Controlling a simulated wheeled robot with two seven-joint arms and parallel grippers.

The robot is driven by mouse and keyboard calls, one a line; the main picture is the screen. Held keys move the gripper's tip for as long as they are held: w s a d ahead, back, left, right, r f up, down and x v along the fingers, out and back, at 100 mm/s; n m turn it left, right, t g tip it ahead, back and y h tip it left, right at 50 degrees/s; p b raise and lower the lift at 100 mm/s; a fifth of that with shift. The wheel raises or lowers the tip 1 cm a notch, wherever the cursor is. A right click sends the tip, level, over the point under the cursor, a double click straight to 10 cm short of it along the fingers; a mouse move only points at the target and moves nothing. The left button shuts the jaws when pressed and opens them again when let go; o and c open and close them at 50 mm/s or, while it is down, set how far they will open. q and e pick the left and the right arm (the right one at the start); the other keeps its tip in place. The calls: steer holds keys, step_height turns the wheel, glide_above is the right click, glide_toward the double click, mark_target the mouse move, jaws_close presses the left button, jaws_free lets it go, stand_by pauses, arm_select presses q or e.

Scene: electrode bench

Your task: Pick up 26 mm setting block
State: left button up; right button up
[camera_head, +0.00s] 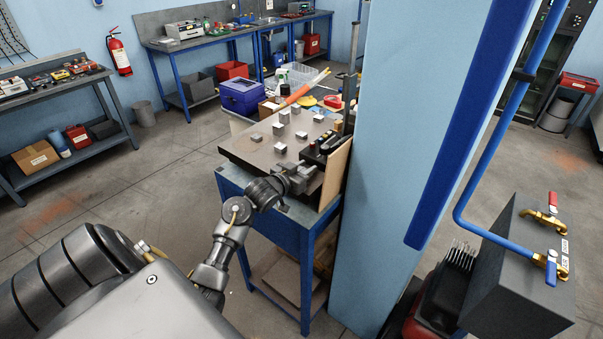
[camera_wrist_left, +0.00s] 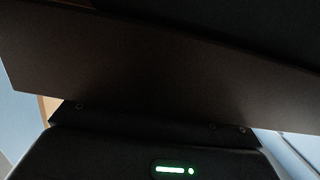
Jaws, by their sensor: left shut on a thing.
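Several small grey metal blocks stand apart on the dark top of the blue bench in the head view, among them one at the left (camera_head: 257,137), one near the gripper (camera_head: 280,148) and one at the right (camera_head: 318,118). I cannot tell by sight which is the 26 mm setting block. My left gripper (camera_head: 301,174) is at the bench's front right, low beside the black control box. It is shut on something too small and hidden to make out. The left wrist view is dark, filled by a broad brown-black surface (camera_wrist_left: 150,75). My right gripper is not in view.
The black control box with coloured buttons (camera_head: 322,147) stands right of the blocks, beside an upright tan panel (camera_head: 336,175). A light-blue column (camera_head: 400,150) rises close to the right. A blue bin (camera_head: 243,97) stands behind. The bench's front left (camera_head: 240,150) is clear.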

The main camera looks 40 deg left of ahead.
arm_select(q)
steer(key=shift+r+b, duration=0.45)
steer(key=shift+r, duration=0.05)
steer(key=r, duration=0.1)
steer(key=r+b, duration=0.1)
steer(key=shift+a+r, duration=0.3)
steer(key=shift+r, duration=0.05)
steer(key=a+r+b, duration=0.4)
steer(key=a+r, duration=0.5)
steer(key=a, duration=0.4)
steer(key=shift+a+r, duration=0.2)
steer(key=shift+a, duration=0.05)
